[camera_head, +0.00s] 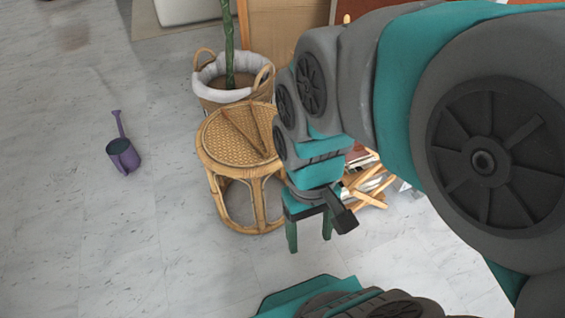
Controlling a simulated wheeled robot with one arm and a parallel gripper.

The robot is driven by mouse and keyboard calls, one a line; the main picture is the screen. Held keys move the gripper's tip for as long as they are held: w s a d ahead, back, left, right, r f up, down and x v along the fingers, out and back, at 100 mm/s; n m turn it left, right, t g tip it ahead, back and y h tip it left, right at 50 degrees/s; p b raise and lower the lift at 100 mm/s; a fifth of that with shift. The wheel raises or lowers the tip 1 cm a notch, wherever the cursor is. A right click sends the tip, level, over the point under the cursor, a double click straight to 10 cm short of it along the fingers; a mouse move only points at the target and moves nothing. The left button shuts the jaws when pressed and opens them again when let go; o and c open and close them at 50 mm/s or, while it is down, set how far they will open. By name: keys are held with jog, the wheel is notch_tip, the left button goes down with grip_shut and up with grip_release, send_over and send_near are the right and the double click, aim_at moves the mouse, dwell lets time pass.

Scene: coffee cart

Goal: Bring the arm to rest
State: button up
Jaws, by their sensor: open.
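My gripper (309,232) hangs from my teal and grey arm right of the picture's middle, with its two teal fingers pointing down. The fingers stand apart with pale floor visible between them, and nothing is held. A dark block on the wrist sticks out to the right of the fingers. In the picture the gripper is just right of a round rattan stool (222,133); I cannot tell whether they touch, but a gap shows between the fingers and the stool's legs.
A plant basket (241,97) with a white liner stands behind the stool. A wooden rack (372,190) with papers is partly hidden behind my arm.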

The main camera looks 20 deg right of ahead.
jog(key=shift+s+f, duration=0.15)
jog(key=shift+s, duration=0.35)
notch_tip(320, 180, up, 8)
jog(key=p, duration=0.8)
